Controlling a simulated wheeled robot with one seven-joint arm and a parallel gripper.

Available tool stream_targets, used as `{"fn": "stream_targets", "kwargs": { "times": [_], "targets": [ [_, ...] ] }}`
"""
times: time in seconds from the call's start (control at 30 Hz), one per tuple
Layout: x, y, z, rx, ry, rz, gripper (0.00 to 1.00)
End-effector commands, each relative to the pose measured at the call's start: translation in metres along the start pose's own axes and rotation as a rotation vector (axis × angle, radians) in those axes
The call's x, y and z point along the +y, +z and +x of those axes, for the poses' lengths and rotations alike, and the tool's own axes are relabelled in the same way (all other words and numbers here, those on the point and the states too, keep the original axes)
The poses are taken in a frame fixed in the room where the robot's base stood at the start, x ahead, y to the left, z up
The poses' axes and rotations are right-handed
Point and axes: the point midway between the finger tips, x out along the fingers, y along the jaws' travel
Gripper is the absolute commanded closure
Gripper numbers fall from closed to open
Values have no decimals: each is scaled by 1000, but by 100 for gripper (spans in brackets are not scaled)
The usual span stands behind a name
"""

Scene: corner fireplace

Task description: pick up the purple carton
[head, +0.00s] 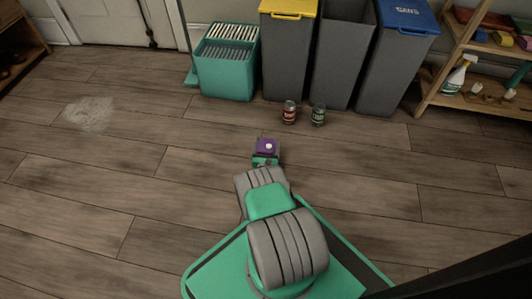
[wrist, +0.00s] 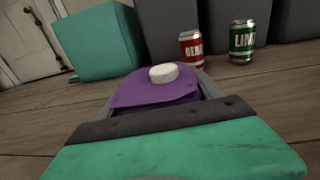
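The purple carton (wrist: 150,92) has a white cap and fills the space between my gripper's two grey fingers in the wrist view. In the head view the carton (head: 267,144) shows at the far end of my arm. My gripper (head: 266,157) is around it, with a finger along each side and no clear gap visible. The carton's lower part is hidden behind the gripper body in the wrist view. I cannot tell whether its base touches the floor.
A red can (head: 289,112) and a green can (head: 318,114) stand on the floor beyond the carton. Behind them are a teal bin (head: 226,75) and several tall grey bins. A wooden shelf (head: 470,108) stands at right.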

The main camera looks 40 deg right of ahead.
Motion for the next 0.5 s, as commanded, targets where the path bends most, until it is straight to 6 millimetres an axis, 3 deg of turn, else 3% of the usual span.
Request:
{"fn": "stream_targets", "kwargs": {
  "times": [0.5],
  "targets": [
    [3, 0, 0, 0, 4, 0, 69]
  ]
}}
